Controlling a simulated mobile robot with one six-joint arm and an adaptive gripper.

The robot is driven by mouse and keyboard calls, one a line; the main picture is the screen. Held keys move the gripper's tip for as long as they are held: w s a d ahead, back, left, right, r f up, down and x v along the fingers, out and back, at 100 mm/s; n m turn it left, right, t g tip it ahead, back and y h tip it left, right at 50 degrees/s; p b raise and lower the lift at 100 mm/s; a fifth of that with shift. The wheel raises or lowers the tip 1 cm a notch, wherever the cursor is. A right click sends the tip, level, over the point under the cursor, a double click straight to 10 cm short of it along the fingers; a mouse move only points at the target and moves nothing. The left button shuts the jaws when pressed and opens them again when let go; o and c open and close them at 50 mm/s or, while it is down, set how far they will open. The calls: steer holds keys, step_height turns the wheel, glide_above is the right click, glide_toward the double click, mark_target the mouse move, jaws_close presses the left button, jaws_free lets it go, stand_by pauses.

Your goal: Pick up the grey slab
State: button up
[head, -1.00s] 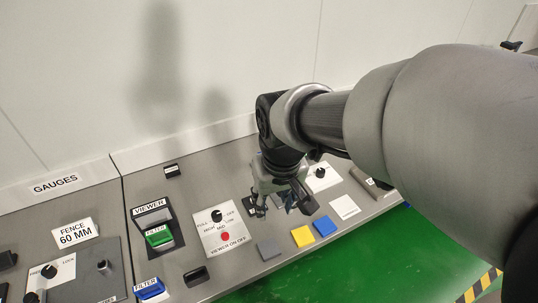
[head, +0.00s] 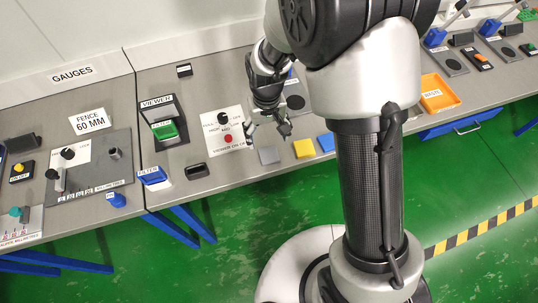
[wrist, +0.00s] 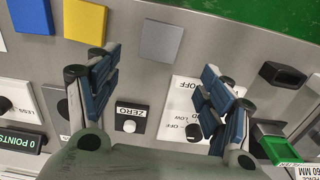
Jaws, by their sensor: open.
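The grey slab (head: 269,155) is a flat square lying on the bench top near its front edge, left of a yellow slab (head: 304,148) and a blue slab (head: 326,142). In the wrist view the grey slab (wrist: 162,41) shows whole, beyond the fingertips and roughly between them. My gripper (head: 268,132) is open and empty, above the bench just behind the grey slab. In the wrist view my gripper's (wrist: 160,82) two fingers stand wide apart, touching nothing that I can see.
A switch panel with a red button (head: 228,139) lies left of the gripper. A ZERO button (wrist: 130,117) sits between the fingers in the wrist view. An orange bin (head: 438,98) is at right.

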mark_target(269, 154)
step_height(269, 154, down, 3)
steer(key=shift+f+b, duration=0.15)
steer(key=shift+b, duration=0.15)
steer(key=shift+s+d+f+b, duration=0.15)
steer(key=shift+f+b, duration=0.35)
steer(key=shift+f, duration=0.85)
steer(key=shift+s+d+f+b, duration=0.1)
steer(key=shift+s+f+b, duration=0.3)
steer(key=shift+f, duration=0.95)
steer(key=shift+w, duration=0.15)
steer(key=shift+r, duration=0.1)
steer(key=shift+c, duration=0.3)
steer(key=c, duration=1.1)
